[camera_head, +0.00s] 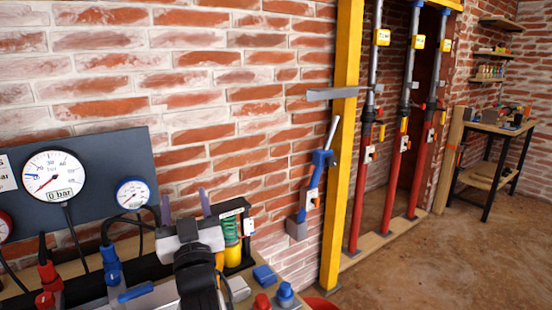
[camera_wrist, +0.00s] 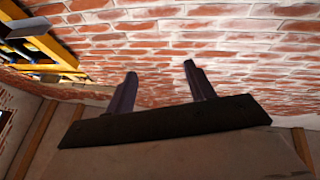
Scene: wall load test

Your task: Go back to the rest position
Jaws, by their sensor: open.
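My gripper (camera_head: 185,203) shows in the head view at the lower centre-left, at the end of my dark arm. Its two purple-grey fingers point up toward the brick wall and stand apart with nothing between them. In the wrist view my gripper (camera_wrist: 157,82) also shows open and empty, with brick wall (camera_wrist: 230,45) beyond the fingertips. No object touches the fingers in either view.
A dark panel with gauges (camera_head: 53,175) is left of my gripper. Right are a yellow post (camera_head: 340,150), red props (camera_head: 395,170) and a workbench (camera_head: 490,127). The brown floor (camera_head: 420,265) is clear.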

